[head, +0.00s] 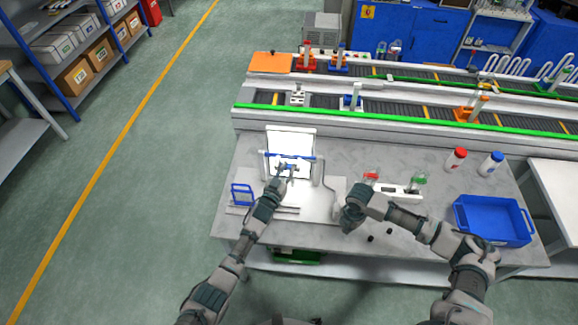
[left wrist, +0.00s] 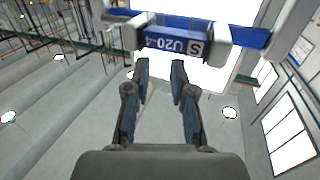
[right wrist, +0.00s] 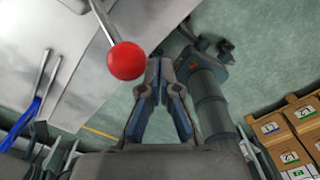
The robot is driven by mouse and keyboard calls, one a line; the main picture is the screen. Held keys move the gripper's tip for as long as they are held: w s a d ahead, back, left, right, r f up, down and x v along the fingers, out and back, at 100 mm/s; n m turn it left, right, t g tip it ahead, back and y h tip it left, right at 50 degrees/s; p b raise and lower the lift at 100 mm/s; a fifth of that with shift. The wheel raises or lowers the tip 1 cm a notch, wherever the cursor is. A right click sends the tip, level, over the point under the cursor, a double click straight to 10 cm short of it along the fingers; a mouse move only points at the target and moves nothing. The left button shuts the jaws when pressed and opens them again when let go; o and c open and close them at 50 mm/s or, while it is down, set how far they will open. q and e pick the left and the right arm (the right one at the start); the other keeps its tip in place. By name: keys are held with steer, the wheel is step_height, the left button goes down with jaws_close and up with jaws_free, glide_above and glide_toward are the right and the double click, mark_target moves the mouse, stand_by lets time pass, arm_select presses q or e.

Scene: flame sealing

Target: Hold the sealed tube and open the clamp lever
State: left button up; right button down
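The clamp lever, a metal rod with a red ball knob (right wrist: 126,60), is in the right wrist view. My right gripper (right wrist: 159,65) is beside the knob, its fingertips together and not around it. In the head view my right gripper (head: 350,212) hides the knob.
A blue rack (head: 242,195) stands at the left of the table. A white holder with red and green pieces (head: 395,190), a blue bin (head: 492,222) and two bottles with red (head: 456,159) and blue (head: 491,163) caps are on the right. A conveyor (head: 400,118) runs behind.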

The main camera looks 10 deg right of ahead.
arm_select(q)
steer(key=shift+w+d, duration=0.8)
steer(key=shift+d, duration=0.1)
arm_select(e)
steer(key=shift+d, duration=0.35)
arm_select(q)
steer(key=shift+a, duration=0.25)
jaws_close()
arm_select(e)
steer(key=shift+a, duration=0.15)
arm_select(q)
steer(key=shift+d, duration=0.15)
